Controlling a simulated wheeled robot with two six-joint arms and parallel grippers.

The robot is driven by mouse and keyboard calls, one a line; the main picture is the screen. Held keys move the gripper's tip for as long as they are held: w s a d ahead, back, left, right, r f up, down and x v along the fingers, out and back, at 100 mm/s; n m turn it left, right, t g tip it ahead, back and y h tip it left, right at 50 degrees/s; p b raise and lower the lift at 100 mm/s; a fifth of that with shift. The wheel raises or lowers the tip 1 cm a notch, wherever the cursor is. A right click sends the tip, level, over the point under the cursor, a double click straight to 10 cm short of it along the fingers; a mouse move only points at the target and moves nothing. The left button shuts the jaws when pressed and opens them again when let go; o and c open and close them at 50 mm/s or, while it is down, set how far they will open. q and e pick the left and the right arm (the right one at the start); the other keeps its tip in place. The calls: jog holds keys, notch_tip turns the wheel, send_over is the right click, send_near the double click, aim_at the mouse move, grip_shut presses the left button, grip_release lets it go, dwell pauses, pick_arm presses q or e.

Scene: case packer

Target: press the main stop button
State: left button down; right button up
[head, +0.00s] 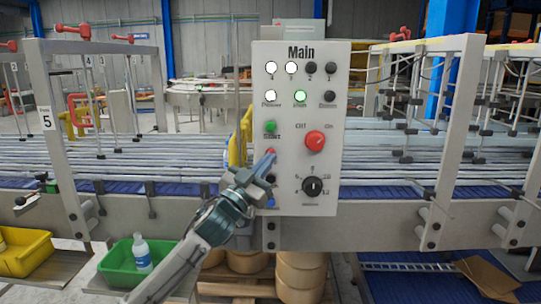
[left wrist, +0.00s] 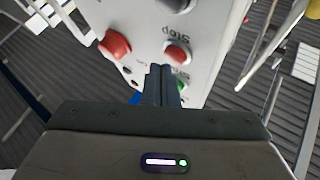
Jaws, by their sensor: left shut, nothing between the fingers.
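The grey "Main" control panel (head: 335,190) stands upright in the middle of the head view. A small red button (head: 270,152) sits in its left column below the green start button (head: 270,127), partly covered by my gripper. In the left wrist view the red button (left wrist: 177,54) shows beside an upside-down "Stop" label. My left gripper (head: 268,165) is shut and empty, its fingertips close in front of the panel by the red button. In the left wrist view the fingertips (left wrist: 161,70) point just beside it; I cannot tell whether they touch. My right gripper is not in view.
The panel also carries a larger red Off/On knob (head: 315,141), a black dial (head: 312,187) and several lamps. A roller conveyor (head: 400,180) with metal frames runs behind it. A green bin (head: 120,270) with a white bottle (head: 142,257) and a yellow bin (head: 25,255) stand lower left.

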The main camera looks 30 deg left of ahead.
pick_arm(q)
jog(key=shift+w+a, duration=0.25)
jog(key=shift+w, duration=0.2)
dwell(0.5)
jog(key=shift+s, duration=0.1)
jog(key=shift+s+d+b, duration=0.45)
jog(key=shift+s, duration=0.2)
